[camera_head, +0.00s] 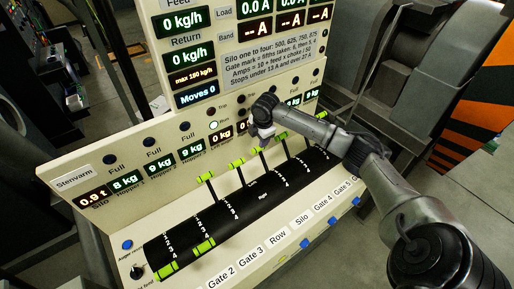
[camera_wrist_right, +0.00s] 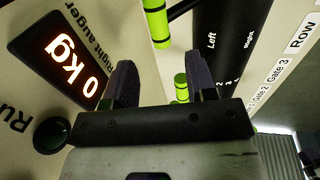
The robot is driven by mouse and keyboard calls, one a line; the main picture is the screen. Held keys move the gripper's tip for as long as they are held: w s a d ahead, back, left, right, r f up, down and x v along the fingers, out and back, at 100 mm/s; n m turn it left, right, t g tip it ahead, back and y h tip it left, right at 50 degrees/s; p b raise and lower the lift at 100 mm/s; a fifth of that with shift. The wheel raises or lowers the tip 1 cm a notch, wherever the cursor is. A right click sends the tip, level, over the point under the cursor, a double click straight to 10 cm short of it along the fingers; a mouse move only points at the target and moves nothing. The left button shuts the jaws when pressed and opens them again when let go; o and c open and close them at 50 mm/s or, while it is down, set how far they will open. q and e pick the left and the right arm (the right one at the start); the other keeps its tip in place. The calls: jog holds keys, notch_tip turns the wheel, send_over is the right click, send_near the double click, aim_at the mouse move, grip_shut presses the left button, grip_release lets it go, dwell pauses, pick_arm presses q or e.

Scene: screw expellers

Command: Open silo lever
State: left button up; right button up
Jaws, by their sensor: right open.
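The silo lever (camera_head: 258,150), with a green handle and thin rod, appears to be the one in line with the Silo label (camera_head: 302,219). It stands tilted toward the upright panel. My right gripper (camera_head: 256,129) is just above its handle, apart from it in the picture. In the right wrist view the fingers (camera_wrist_right: 160,85) are spread and empty. One green handle (camera_wrist_right: 181,88) shows between them and another green handle (camera_wrist_right: 157,22) beyond. I cannot tell which of these is the silo lever. My left gripper is out of view.
Neighbouring levers stand close: the row lever (camera_head: 237,162) and the gate 4 lever (camera_head: 281,135). Two green handles lie low at the front left, including the gate 2 lever (camera_head: 205,247). The upright display panel (camera_head: 240,80) rises behind.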

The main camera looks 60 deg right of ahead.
aim_at(257, 148)
jog(key=f, duration=0.2)
jog(key=w+f, duration=0.1)
jog(key=f, duration=0.4)
jog(key=shift+w+d, duration=0.2)
jog(key=shift+d, duration=0.05)
jog(key=shift+s, duration=0.1)
grip_shut()
